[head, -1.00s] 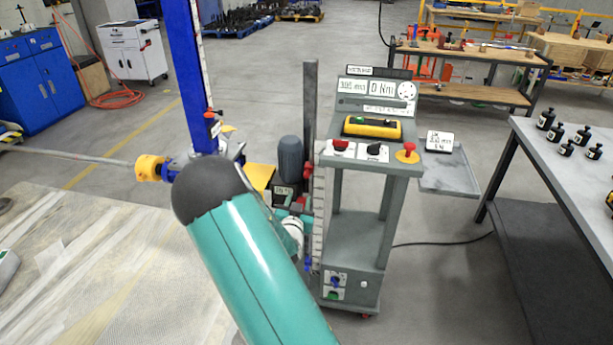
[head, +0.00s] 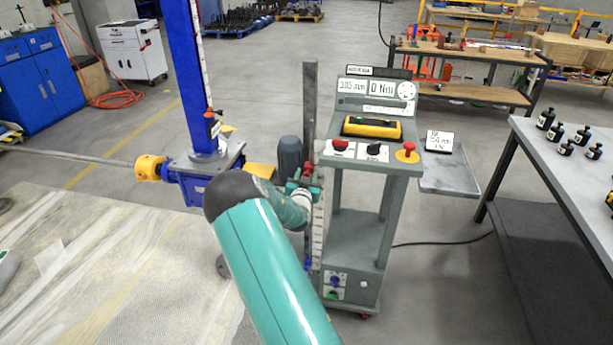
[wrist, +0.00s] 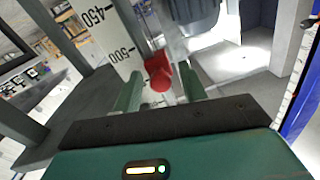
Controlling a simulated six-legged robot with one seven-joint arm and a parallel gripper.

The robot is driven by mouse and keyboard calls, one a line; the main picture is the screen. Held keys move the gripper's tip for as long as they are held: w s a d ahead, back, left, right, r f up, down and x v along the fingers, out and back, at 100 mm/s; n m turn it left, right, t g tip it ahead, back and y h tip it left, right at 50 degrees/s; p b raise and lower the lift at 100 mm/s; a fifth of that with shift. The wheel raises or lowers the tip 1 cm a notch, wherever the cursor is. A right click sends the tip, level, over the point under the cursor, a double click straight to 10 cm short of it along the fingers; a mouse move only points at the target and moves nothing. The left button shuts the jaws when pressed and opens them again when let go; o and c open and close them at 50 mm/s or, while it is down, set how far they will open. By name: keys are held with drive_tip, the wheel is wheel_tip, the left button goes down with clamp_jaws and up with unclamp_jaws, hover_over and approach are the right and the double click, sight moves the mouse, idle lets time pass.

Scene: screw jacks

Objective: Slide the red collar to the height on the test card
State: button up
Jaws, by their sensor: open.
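The red collar (wrist: 158,71) sits beside the white scale strip (wrist: 112,40), near the 500 mark in the wrist view. In the head view the red collar (head: 308,169) shows small, just above my gripper (head: 305,184). In the wrist view my gripper (wrist: 161,90) is open, with one green finger on each side of the collar; I cannot tell whether either touches it.
The grey console (head: 368,155) carries displays, a yellow bar and knobs. A blue collar (head: 308,263) sits lower by the scale. A dark motor (head: 289,157) stands close behind my gripper. A blue jack column (head: 190,75) rises at left, and a bench (head: 560,160) stands at right.

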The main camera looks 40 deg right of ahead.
drive_tip(key=shift+w+d, duration=0.2)
clamp_jaws()
wheel_tip(320, 180, down, 17)
drive_tip(key=shift+w+a, duration=0.2)
drive_tip(key=shift+a, duration=0.1)
idle(0.4)
unclamp_jaws()
drive_tip(key=shift+d, duration=0.1)
